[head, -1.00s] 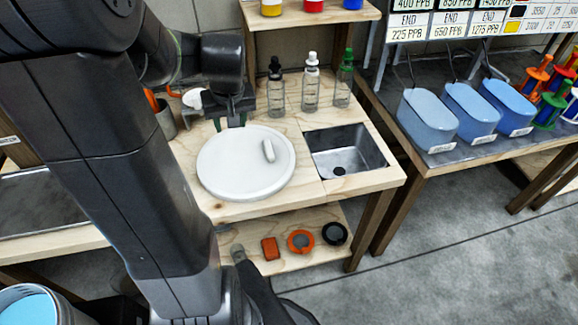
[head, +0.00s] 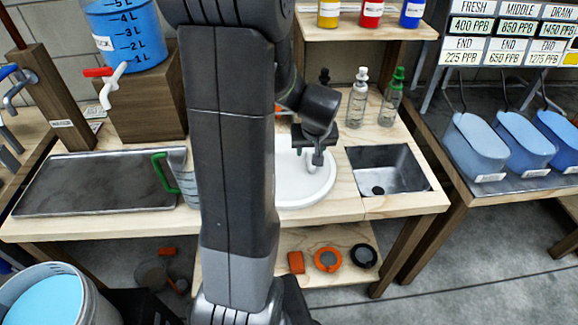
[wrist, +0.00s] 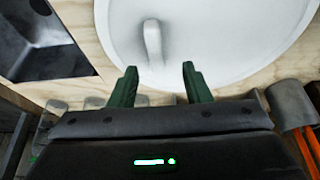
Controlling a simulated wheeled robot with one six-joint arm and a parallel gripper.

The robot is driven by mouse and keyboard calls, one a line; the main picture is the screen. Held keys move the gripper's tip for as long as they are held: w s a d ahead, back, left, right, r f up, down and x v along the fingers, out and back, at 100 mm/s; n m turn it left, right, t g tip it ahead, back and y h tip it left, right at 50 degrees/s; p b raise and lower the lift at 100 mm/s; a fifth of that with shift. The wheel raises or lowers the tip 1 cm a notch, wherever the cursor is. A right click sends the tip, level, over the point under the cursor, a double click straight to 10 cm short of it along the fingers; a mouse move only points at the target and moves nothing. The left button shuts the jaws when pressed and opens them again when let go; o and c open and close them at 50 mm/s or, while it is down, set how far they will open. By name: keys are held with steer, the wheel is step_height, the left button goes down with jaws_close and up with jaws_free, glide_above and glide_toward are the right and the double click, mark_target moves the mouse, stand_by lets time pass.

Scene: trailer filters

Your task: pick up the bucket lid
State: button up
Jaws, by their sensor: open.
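The bucket lid (head: 293,201) is a white round disc lying flat on the wooden bench, left of the sink in the head view. My arm hides its left part there. In the wrist view the lid (wrist: 230,40) fills the upper middle, and its raised white handle (wrist: 152,42) stands between and beyond my fingertips. My gripper (wrist: 160,78) is open and empty, its two green fingers overlapping the lid's near edge in that view. In the head view my gripper (head: 313,160) is over the lid. I cannot tell its exact height above it.
A metal sink (head: 390,170) is set in the bench right of the lid. Dropper bottles (head: 357,97) stand behind. A green-handled jug (head: 183,178) and a metal tray (head: 95,184) are on the left. A bucket of blue liquid (head: 45,297) is at the lower left.

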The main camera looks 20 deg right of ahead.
mark_target(286, 165)
steer(key=x, duration=0.4)
steer(key=shift+s+d+f, duration=0.15)
steer(key=shift+s+d, duration=0.05)
steer(key=shift+d, duration=0.1)
steer(key=shift+w+f, duration=0.25)
steer(key=shift+f, duration=0.3)
jaws_close()
